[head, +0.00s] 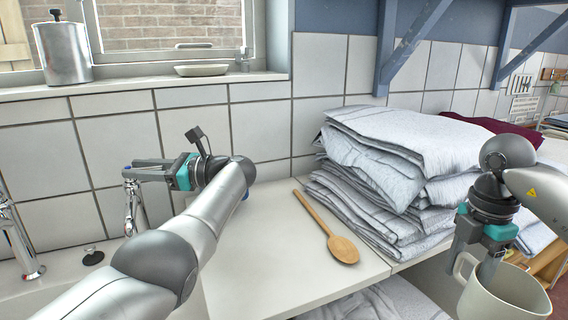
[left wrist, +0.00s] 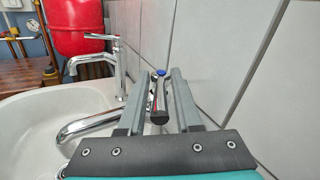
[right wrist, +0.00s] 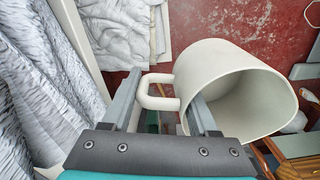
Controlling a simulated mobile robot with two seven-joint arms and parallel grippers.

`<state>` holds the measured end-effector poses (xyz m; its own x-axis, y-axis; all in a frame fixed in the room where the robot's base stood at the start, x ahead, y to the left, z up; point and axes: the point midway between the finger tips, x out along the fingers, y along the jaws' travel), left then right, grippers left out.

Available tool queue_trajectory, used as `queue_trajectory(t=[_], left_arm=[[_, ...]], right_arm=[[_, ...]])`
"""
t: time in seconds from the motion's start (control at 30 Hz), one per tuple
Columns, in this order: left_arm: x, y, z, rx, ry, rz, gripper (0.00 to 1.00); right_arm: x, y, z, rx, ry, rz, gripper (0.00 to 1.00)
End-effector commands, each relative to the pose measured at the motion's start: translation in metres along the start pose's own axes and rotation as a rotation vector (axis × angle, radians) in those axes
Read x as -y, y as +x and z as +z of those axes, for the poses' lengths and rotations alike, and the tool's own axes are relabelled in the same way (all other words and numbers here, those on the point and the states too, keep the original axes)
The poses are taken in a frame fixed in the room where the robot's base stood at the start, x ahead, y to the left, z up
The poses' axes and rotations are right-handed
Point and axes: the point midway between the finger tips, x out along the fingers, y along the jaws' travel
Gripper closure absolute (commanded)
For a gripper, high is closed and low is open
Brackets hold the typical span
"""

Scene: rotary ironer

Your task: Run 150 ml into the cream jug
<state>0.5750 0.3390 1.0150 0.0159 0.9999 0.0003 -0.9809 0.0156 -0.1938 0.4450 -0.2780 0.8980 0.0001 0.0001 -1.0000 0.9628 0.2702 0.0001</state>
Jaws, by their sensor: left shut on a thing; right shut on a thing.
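The cream jug (head: 510,293) is at the lower right of the head view, away from the sink, its open mouth facing up. It also shows in the right wrist view (right wrist: 240,90); the visible inside looks empty, its bottom not fully seen. My right gripper (head: 474,268) is shut on the jug's handle (right wrist: 158,92). My left gripper (head: 130,174) is shut on the lever of the near chrome tap (head: 133,210) by the tiled wall; a blue mark (left wrist: 161,72) shows there. This tap's spout (left wrist: 88,126) reaches over the sink (left wrist: 30,120). I see no clear water stream.
A second chrome tap (head: 22,245) stands at the left. A wooden spoon (head: 340,245) lies on the white counter (head: 270,260). A tall stack of folded linen (head: 385,170) stands between the sink side and the jug. A black plug (head: 93,256) sits at the sink.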

Motion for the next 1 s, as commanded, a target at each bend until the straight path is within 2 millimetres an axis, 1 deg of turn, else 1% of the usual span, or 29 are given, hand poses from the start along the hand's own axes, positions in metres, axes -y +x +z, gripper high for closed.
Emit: queue_trajectory(t=[0.13, 0.57, 0.6, 0.7, 1.0], left_arm=[[0.0003, -0.0005, -0.0011, -0.002, -0.001, 0.004, 1.0], [0.0003, -0.0002, -0.0005, -0.001, -0.002, 0.006, 1.0], [0.0003, -0.0002, -0.0005, -0.001, -0.002, 0.006, 0.64], [0.0002, -0.0001, -0.0004, -0.001, -0.001, 0.006, 0.54], [0.0, 0.0011, 0.0002, 0.001, 0.0, 0.007, 0.54]], right_arm=[[-0.0001, 0.003, 0.0001, 0.0, 0.0, 0.001, 1.0], [-0.0001, 0.0032, 0.0, 0.0, 0.0, 0.001, 1.0], [-0.0001, 0.0032, 0.0, 0.0, 0.0, 0.001, 1.0], [-0.0001, 0.0032, 0.0001, 0.0, 0.0, 0.001, 1.0], [-0.0001, 0.0017, 0.0001, 0.0, 0.0, 0.001, 1.0]])
